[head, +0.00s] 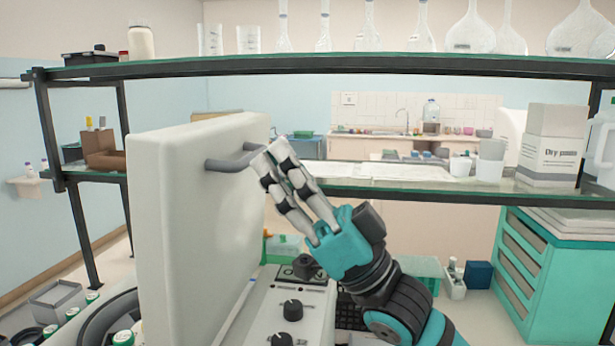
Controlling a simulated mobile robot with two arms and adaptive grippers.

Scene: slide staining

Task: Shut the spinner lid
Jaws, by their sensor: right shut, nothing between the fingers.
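The spinner lid (185,225) is a large pale slab standing upright, so the spinner is open. A grey bar handle (232,164) sticks out near its top. My right gripper (268,160) is shut and empty, with its fingertips at the right end of the handle. I cannot tell whether they touch it. The spinner's control panel (305,305) with black knobs lies below my right gripper. Part of the dark round bowl (95,325) shows at the lower left, mostly hidden by the lid. My left gripper is not in view.
A glass shelf (400,66) with flasks and beakers crosses above. A lower shelf (420,185) behind my right gripper holds white cups (490,160) and a powder box (552,145). A teal drawer cabinet (555,270) stands at the right. Green-capped bottles (122,338) are at the lower left.

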